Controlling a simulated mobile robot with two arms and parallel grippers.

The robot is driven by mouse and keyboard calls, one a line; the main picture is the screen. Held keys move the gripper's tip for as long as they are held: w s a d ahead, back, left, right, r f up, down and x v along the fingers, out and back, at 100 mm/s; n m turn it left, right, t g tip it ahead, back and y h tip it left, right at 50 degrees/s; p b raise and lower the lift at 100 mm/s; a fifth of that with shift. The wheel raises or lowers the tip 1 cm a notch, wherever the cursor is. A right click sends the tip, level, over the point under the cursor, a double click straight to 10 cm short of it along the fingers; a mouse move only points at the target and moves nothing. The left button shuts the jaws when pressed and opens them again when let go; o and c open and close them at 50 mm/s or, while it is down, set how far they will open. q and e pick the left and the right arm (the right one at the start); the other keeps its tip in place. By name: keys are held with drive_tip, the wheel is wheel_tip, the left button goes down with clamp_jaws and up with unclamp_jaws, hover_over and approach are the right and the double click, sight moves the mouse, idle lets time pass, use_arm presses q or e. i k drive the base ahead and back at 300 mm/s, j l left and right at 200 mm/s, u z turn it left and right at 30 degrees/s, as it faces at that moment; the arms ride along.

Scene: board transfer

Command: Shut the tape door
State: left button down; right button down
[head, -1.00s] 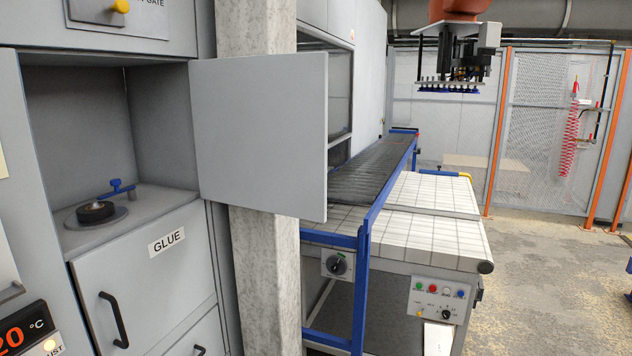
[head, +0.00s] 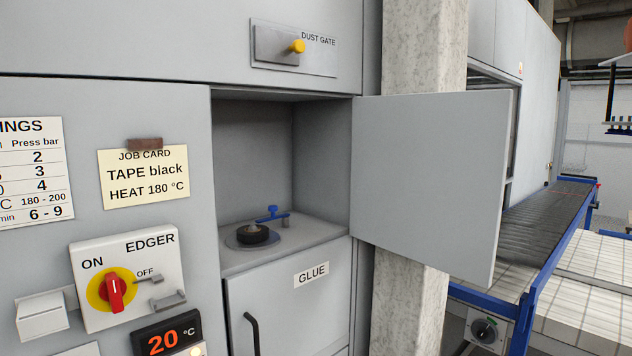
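The tape door (head: 430,185) is a plain grey panel hinged at the right side of an open compartment. It stands wide open, swung out to the right in front of a concrete pillar. Inside the compartment (head: 252,160) a black tape roll (head: 252,234) lies on a round plate, with a small blue arm (head: 272,213) behind it. Neither of my grippers shows in the head view.
Left of the compartment are a job card (head: 143,177), the edger switch (head: 112,290) with a red knob, and a display (head: 168,338) reading 20 °C. The glue door (head: 290,310) below is closed. A blue-framed conveyor (head: 545,225) lies behind the pillar (head: 410,310).

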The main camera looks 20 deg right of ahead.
sight(429, 170)
drive_tip(key=i+l+u, duration=0.2)
drive_tip(key=l+u, duration=0.25)
drive_tip(key=l, duration=0.45)
drive_tip(key=l+u, duration=0.45)
drive_tip(key=l, duration=0.45)
drive_tip(key=k+l+u, duration=0.1)
drive_tip(key=l+u, duration=0.4)
drive_tip(key=l, duration=0.45)
drive_tip(key=k+l, duration=0.1)
drive_tip(key=l, duration=0.45)
drive_tip(key=k+l, duration=0.1)
drive_tip(key=l, duration=0.95)
drive_tip(key=k+j+z, duration=0.1)
drive_tip(key=k+z, duration=0.45)
drive_tip(key=z, duration=0.15)
